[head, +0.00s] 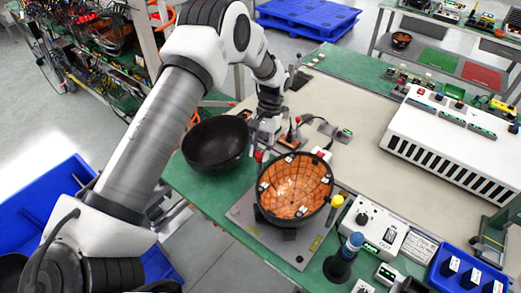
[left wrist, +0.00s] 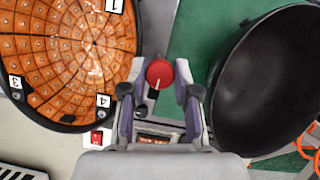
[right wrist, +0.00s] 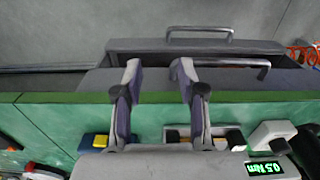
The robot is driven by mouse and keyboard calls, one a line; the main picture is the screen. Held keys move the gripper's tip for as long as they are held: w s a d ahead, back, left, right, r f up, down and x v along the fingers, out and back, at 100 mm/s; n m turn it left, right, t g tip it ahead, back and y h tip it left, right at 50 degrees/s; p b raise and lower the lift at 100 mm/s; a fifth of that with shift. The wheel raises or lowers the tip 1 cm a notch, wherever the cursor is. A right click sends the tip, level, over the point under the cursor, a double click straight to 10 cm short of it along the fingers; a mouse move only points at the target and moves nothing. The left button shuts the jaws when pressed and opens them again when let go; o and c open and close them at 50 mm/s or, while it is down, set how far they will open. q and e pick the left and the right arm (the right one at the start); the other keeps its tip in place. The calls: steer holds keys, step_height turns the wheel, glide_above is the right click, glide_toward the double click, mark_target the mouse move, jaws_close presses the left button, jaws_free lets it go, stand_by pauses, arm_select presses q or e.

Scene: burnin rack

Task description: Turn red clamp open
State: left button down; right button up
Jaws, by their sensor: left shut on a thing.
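The red clamp (left wrist: 159,73) shows in the left wrist view as a round red knob with a pale line on its face. In the head view only a small red part (head: 258,156) shows beside the orange-tiled black bowl (head: 296,212). My left gripper (left wrist: 160,88) has its fingers on both sides of the knob and is shut on it. In the head view the left gripper (head: 263,140) points down between the two bowls. My right gripper (right wrist: 157,68) shows only in its own wrist view, open and empty, fingers apart over the green bench edge.
An empty black bowl (head: 216,145) stands left of the gripper, close to it. The tiled bowl's grey base plate (head: 243,217) is on the green bench. Control boxes (head: 372,225) and a blue-topped tool (head: 343,262) crowd the right. A white slotted unit (head: 450,135) stands farther right.

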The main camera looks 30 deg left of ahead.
arm_select(q)
steer(key=shift+s+f, duration=0.15)
steer(key=c, duration=0.9)
jaws_free()
steer(key=shift+o, duration=0.2)
steer(key=v, duration=1.2)
